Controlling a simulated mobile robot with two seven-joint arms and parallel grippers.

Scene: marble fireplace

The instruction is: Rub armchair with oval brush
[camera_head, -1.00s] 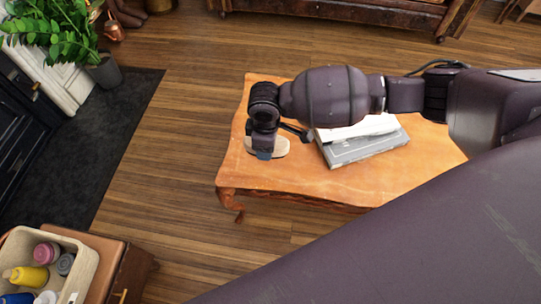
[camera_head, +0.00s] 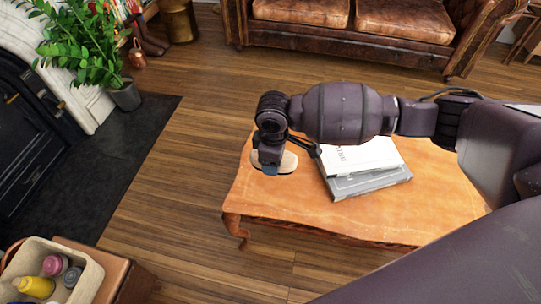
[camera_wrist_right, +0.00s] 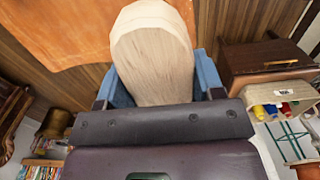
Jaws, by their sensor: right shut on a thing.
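The oval brush (camera_head: 288,162) has a pale wooden back. In the head view it is over the left end of the orange wooden table; I cannot tell whether it touches the top. My right gripper (camera_head: 268,165) is shut on it. In the right wrist view the oval brush (camera_wrist_right: 155,65) sits between the blue fingers of the right gripper (camera_wrist_right: 157,90), with its underside hidden. A brown leather sofa (camera_head: 355,40) with two seat cushions is at the top of the head view. No separate armchair is recognisable. My left gripper is out of view.
The table (camera_head: 330,218) carries stacked books (camera_head: 368,180) right of the brush. A potted plant (camera_head: 122,95) and dark hearth mat (camera_head: 130,150) are at left, by the fireplace (camera_head: 25,140). A bin of bottles (camera_head: 85,285) is at lower left. Wooden floor is clear between.

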